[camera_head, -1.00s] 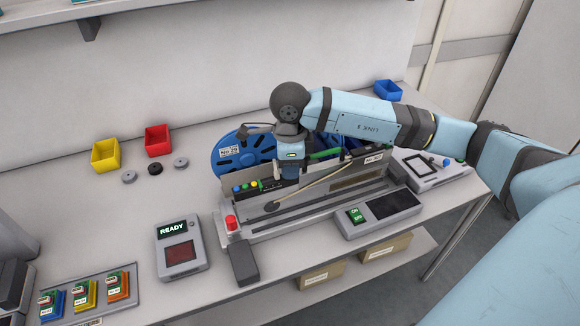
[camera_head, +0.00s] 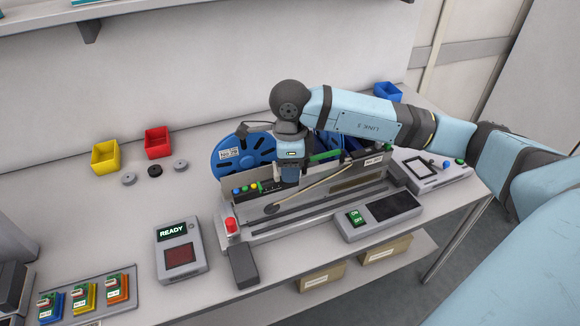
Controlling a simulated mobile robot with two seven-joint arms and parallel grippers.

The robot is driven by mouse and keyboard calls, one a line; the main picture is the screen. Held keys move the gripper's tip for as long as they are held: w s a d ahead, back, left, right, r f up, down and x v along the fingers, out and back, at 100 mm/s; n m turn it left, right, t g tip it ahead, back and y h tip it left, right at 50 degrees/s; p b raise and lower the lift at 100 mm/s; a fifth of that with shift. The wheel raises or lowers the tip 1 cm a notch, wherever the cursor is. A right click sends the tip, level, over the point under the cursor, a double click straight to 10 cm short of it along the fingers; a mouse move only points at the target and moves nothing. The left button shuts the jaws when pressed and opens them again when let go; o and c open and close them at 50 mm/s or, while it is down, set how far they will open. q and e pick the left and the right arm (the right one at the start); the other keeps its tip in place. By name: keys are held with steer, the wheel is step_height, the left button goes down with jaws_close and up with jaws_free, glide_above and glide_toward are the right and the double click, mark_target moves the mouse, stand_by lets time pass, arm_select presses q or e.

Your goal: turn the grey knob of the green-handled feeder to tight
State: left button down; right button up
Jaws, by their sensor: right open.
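The feeder (camera_head: 345,184) is a long grey unit on the table, with blue reels (camera_head: 232,160) at its back. Its green handle (camera_head: 325,156) shows just right of my right gripper. My right gripper (camera_head: 288,182) points down in front of the near reel, at the feeder's upper edge. It is open, but its fingertips are hard to make out. A dark round piece (camera_head: 271,209) sits low on the feeder's front face, at the end of a pale strip. I cannot tell whether it is the grey knob; otherwise the knob is hidden behind my gripper. My left gripper is out of view.
A red button (camera_head: 231,225) stands at the feeder's left end. A READY box (camera_head: 181,252) and a green-lit switch panel (camera_head: 380,212) stand in front. Yellow (camera_head: 106,157) and red (camera_head: 157,141) bins are at the back left. The table between bins and READY box is mostly clear.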

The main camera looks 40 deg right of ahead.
step_height(320, 180, up, 13)
stand_by(0.3)
